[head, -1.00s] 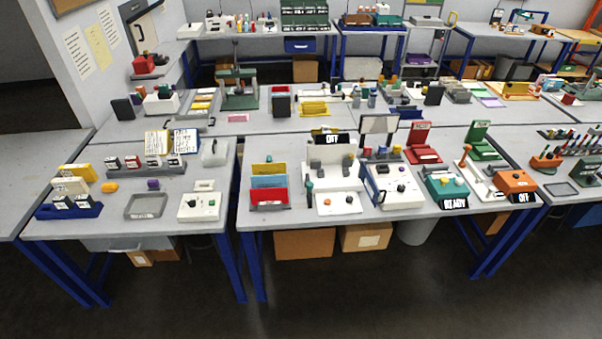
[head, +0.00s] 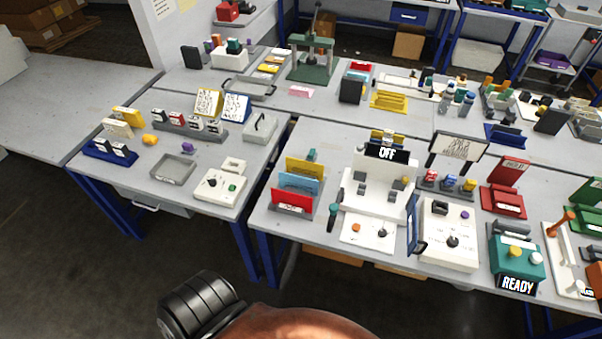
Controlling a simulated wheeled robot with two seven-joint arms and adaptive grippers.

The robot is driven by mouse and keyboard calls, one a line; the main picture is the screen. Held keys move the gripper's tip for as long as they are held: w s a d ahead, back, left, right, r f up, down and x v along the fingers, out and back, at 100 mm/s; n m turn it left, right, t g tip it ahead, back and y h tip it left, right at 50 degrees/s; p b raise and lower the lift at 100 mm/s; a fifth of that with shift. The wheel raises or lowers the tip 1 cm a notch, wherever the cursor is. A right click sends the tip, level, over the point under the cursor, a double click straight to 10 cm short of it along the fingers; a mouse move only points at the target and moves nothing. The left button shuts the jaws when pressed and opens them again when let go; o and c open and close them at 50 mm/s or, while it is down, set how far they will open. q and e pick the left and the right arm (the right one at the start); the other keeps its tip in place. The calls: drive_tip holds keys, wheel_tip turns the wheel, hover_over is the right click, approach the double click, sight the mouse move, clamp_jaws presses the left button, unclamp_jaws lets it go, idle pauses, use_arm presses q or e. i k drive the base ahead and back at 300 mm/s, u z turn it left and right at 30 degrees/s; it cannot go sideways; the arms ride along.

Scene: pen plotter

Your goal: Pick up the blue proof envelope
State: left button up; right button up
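A blue envelope (head: 298,186) stands upright in a small grey rack (head: 289,212) near the left edge of the middle table. It is between a yellow envelope (head: 305,167) behind it and a red one (head: 293,200) in front, which hides its lower part. Neither of my grippers shows. A black and copper-coloured part of my own arm is at the bottom, in front of the tables and apart from the rack; I cannot tell which arm it belongs to.
To the right of the rack is a white machine (head: 372,204) with an OFF sign (head: 387,152). A dark green-handled tool (head: 333,215) stands close by. A gap separates this table from the left one, which holds a grey tray (head: 172,169) and a white control box (head: 219,186).

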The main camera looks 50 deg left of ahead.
sight(310, 186)
drive_tip(key=u, duration=0.7)
drive_tip(key=i, duration=0.9)
drive_tip(key=u, duration=1.1)
drive_tip(key=i, duration=0.2)
drive_tip(key=z, duration=0.65)
